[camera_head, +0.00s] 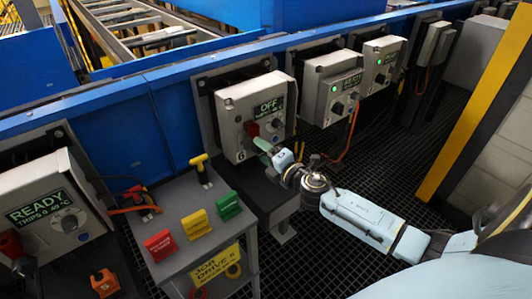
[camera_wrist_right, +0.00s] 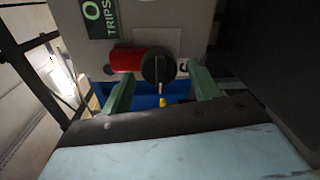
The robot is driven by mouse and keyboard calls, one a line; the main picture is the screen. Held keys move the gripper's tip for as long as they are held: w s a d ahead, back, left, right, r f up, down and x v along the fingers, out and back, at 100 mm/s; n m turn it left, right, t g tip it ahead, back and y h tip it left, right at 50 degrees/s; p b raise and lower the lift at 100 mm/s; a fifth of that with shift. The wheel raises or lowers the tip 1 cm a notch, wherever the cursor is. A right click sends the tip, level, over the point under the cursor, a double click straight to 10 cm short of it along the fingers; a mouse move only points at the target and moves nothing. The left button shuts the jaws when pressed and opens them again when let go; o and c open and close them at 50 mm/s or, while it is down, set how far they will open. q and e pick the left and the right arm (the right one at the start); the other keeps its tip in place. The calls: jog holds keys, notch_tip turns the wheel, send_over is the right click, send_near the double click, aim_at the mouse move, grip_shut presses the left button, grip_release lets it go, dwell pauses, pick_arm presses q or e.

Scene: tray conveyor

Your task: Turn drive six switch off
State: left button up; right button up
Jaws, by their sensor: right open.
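The drive six box (camera_head: 232,101) is a grey unit marked 6 on the blue rail. Its display (camera_head: 268,108) reads OFF in green. A red switch handle (camera_head: 252,129) is on its front, with a small round knob to its right. In the right wrist view the red handle (camera_wrist_right: 126,58) sits beside a black round knob (camera_wrist_right: 158,67) with a pale mark. My right gripper (camera_head: 266,147) is open in front of the lower part of the box. Its green fingers (camera_wrist_right: 160,85) are on either side of the knob; contact cannot be told. My left gripper is not in view.
A grey stand (camera_head: 212,225) holds red, yellow and green tags and a yellow-handled tool (camera_head: 200,167). A READY box (camera_head: 50,205) is at left; two more boxes (camera_head: 330,85) with green lights are at right. Dark grating covers the floor. A yellow post (camera_head: 470,115) stands right.

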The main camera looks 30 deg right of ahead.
jog(key=shift+s, duration=0.1)
jog(key=s+d+r, duration=0.1)
jog(key=s, duration=1.2)
jog(key=s+d+f+m+g+h, duration=0.1)
jog(key=s+f+m+g, duration=0.25)
jog(key=f, duration=0.65)
jog(key=s+d+f+m+g+h, duration=0.15)
jog(key=s+f+m, duration=0.25)
jog(key=f, duration=0.6)
jog(key=s+d+f+m+g+h, duration=0.1)
jog(key=s+f+m+g, duration=0.25)
jog(key=f, duration=0.75)
jog(key=s+a+f+m+g, duration=0.2)
jog(key=s+f, duration=0.3)
jog(key=s, duration=0.3)
jog(key=s+a+f+m+g+y, duration=0.1)
jog(key=s+a+f+m+g, duration=0.1)
jog(key=s+f, duration=0.3)
jog(key=s+a+f+m+g, duration=0.2)
jog(key=s+f, duration=0.4)
jog(key=s, duration=0.6)
jog(key=shift+s+a+m+g, duration=0.25)
jog(key=shift+a+m+g, duration=0.05)
jog(key=shift+m+g, duration=0.55)
